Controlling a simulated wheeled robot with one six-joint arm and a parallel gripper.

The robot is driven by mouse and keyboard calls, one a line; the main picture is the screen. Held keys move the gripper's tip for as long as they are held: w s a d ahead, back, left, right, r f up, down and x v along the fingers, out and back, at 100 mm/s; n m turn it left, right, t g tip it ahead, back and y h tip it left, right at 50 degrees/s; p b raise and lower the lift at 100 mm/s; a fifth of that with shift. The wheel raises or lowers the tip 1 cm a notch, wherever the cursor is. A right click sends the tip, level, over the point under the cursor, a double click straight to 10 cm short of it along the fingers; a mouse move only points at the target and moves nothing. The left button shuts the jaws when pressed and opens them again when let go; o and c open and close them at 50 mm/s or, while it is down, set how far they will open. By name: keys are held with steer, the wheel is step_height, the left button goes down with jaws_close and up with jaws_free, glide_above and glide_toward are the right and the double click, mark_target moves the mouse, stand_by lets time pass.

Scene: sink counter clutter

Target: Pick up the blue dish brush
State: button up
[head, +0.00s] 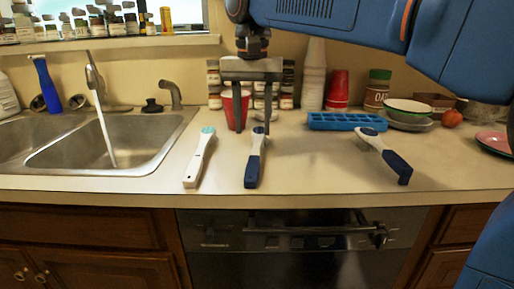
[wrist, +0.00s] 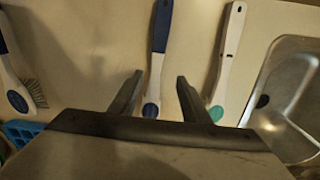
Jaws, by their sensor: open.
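A dish brush with a dark blue handle and white neck (head: 253,170) lies on the counter in the middle, its handle toward the front edge. In the wrist view this brush (wrist: 161,28) runs lengthwise between my fingertips, its head end partly near the left finger. My gripper (head: 253,131) is open and empty, pointing down over the brush's head end; it also shows in the wrist view (wrist: 160,79). I cannot tell its exact height above the brush. A second brush with a dark blue handle (head: 397,166) lies tilted to the right, with bristles visible in the wrist view.
A white brush with a teal head (head: 198,162) lies close at left. The sink (head: 150,155) with running water is further left, and a blue upright tool (head: 46,84) stands behind it. Cups, jars, a blue tray (head: 345,121) and bowls line the back. Counter between the right brushes is clear.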

mark_target(256, 148)
steer(key=shift+s+d+f, duration=0.1)
steer(key=shift+d+f, duration=0.1)
steer(key=shift+f, duration=1.25)
steer(key=shift+s+d+f, duration=0.1)
steer(key=shift+d+f, duration=0.1)
steer(key=shift+f, duration=1.25)
jaws_close()
